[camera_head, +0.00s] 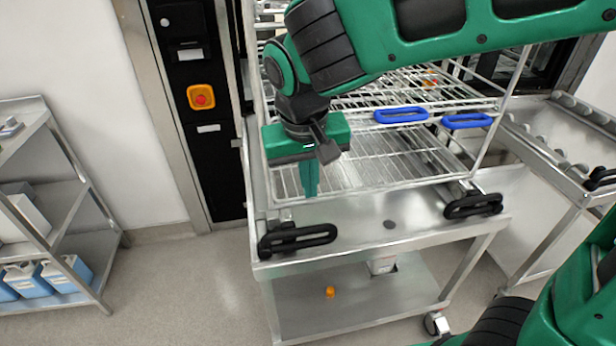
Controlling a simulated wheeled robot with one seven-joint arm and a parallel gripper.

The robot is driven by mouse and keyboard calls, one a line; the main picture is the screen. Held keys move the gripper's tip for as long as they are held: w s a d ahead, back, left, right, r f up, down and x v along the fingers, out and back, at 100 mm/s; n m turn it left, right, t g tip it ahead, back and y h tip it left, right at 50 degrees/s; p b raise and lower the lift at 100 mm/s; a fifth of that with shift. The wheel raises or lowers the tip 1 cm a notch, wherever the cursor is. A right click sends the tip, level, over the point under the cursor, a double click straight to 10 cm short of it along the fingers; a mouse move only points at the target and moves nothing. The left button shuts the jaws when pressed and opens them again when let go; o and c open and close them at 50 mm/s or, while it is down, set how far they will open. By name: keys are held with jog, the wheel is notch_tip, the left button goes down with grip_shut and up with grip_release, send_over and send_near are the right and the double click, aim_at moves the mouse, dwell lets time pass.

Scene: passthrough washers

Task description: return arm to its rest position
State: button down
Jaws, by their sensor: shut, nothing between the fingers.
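My green and black arm reaches in from the upper right. My gripper (310,192) points down over the front left part of a wire rack (400,165). Its green fingers are together with nothing between them. The rack stands on a steel cart (350,222). I cannot tell whether the fingertips touch the rack or the cart.
Two black handles, left (297,239) and right (473,205), are at the cart's front. Blue handles (401,115) sit on the rack. A steel shelf (45,215) with blue jugs stands left. A black panel with a red button (201,97) stands behind. Floor is clear between shelf and cart.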

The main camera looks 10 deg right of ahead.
jog(key=s+d+m+g, duration=0.15)
jog(key=d+m, duration=0.25)
jog(key=d, duration=1.6)
jog(key=s+d+f+m, duration=0.1)
jog(key=s+d, duration=0.6)
jog(key=s+d+f+m+y, duration=0.1)
jog(key=s+d+f+m, duration=0.1)
jog(key=s+d, duration=0.5)
jog(key=shift+s+f+m+g, duration=0.3)
jog(key=shift+s+g, duration=0.15)
jog(key=shift+s, duration=0.1)
jog(key=shift+d, duration=0.1)
jog(key=shift+w+f, duration=0.2)
jog(key=shift+w, duration=0.4)
